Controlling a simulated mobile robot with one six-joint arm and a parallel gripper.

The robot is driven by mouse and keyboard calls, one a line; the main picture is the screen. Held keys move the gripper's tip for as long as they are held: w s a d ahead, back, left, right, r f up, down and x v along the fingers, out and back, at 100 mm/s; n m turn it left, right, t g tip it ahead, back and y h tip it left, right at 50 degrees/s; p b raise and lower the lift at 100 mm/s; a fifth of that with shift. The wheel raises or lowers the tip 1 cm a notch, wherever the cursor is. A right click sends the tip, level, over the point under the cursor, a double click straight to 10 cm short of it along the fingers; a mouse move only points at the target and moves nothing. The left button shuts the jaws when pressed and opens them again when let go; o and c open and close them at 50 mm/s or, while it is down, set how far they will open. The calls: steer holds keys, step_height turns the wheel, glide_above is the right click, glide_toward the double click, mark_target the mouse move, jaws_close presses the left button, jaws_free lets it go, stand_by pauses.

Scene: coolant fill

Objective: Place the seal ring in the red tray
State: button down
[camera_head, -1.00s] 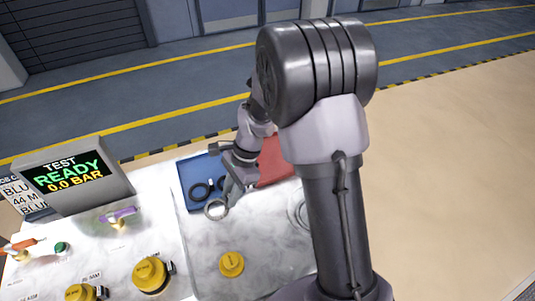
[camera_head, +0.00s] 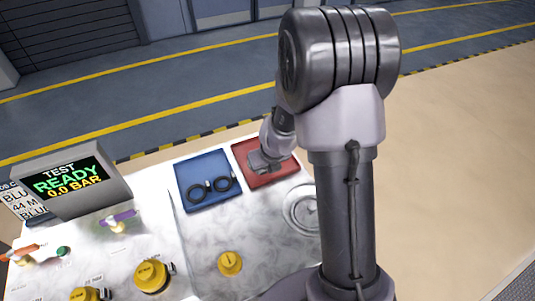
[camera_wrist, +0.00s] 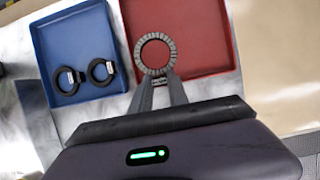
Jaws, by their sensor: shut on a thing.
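The seal ring (camera_wrist: 155,41), a grey ribbed ring, is held at the tips of my gripper (camera_wrist: 158,77) in the wrist view. My gripper is shut on its near edge. In that view the ring lies over the red tray (camera_wrist: 211,38); I cannot tell its height above the floor of the tray. In the head view my gripper (camera_head: 264,165) is over the red tray (camera_head: 291,171), and the ring is hidden there.
A blue tray (camera_head: 185,191) stands left of the red one and holds two black rings (camera_head: 201,191). Yellow caps (camera_head: 230,263), a round metal fitting (camera_head: 301,208) and a display reading TEST READY 0.0 BAR (camera_head: 76,178) are on the bench.

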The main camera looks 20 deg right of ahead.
steer(key=w+d, duration=0.1)
steer(key=w+d+p, duration=0.1)
steer(key=w, duration=0.1)
steer(key=w+d, duration=0.2)
steer(key=shift+w+f+p, duration=0.2)
steer(key=shift+p, duration=0.15)
steer(key=shift+w+d+f, duration=0.25)
steer(key=shift+f, duration=0.05)
step_height(320, 180, down, 4)
steer(key=b, duration=0.3)
steer(key=shift+r, duration=0.4)
steer(key=shift+f, duration=0.15)
steer(key=c, duration=1.3)
jaws_free()
